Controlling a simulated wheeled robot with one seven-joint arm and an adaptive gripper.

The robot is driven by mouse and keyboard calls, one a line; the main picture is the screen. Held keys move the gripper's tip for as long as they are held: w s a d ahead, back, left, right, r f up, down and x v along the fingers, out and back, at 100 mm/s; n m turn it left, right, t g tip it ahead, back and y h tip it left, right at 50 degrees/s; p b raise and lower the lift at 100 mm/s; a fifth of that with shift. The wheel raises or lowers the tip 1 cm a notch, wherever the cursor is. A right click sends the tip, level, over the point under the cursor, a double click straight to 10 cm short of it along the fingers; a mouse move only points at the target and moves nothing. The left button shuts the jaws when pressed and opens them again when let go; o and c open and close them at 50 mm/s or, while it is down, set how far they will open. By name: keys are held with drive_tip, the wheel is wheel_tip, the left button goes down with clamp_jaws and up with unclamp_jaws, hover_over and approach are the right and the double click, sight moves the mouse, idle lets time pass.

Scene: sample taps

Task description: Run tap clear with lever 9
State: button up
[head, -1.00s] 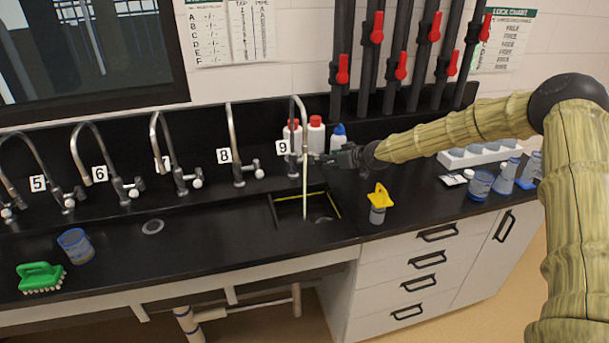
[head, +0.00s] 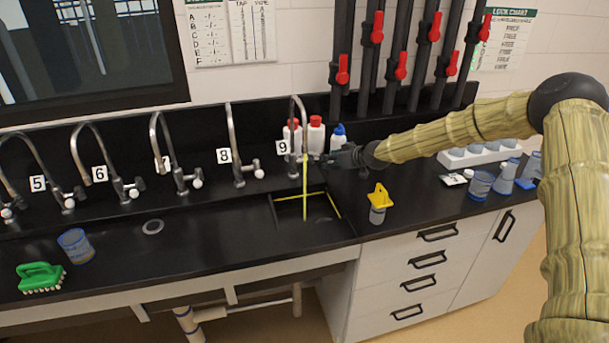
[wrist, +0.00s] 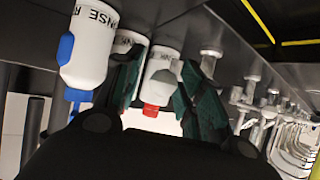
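The tap marked 9 (head: 298,125) has a tall curved metal spout above the small sink (head: 290,225) in the black counter, in the head view. A bright yellow stream (head: 305,190) runs from the spout into the sink. My gripper (head: 328,157) is just right of the tap's base. The tap's lever is small and largely hidden there; I cannot tell whether the gripper touches it. In the wrist view, the gripper's two dark fingers (wrist: 163,92) are apart, with a red-capped white bottle (wrist: 160,80) beyond them.
Bottles (head: 316,135) stand behind tap 9. A yellow-topped jar (head: 378,208) stands right of the sink. Tap 8 (head: 236,150) and others line the left. A blue-rimmed beaker (head: 75,246) and green brush (head: 40,278) are at left. The front counter is mostly clear.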

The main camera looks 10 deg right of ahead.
drive_tip(key=shift+s+a, duration=1.4)
drive_tip(key=shift+a, duration=1.7)
drive_tip(key=p+v, duration=0.3)
drive_tip(key=v, duration=0.4)
drive_tip(key=shift+d, duration=0.4)
drive_tip(key=shift+w, duration=0.15)
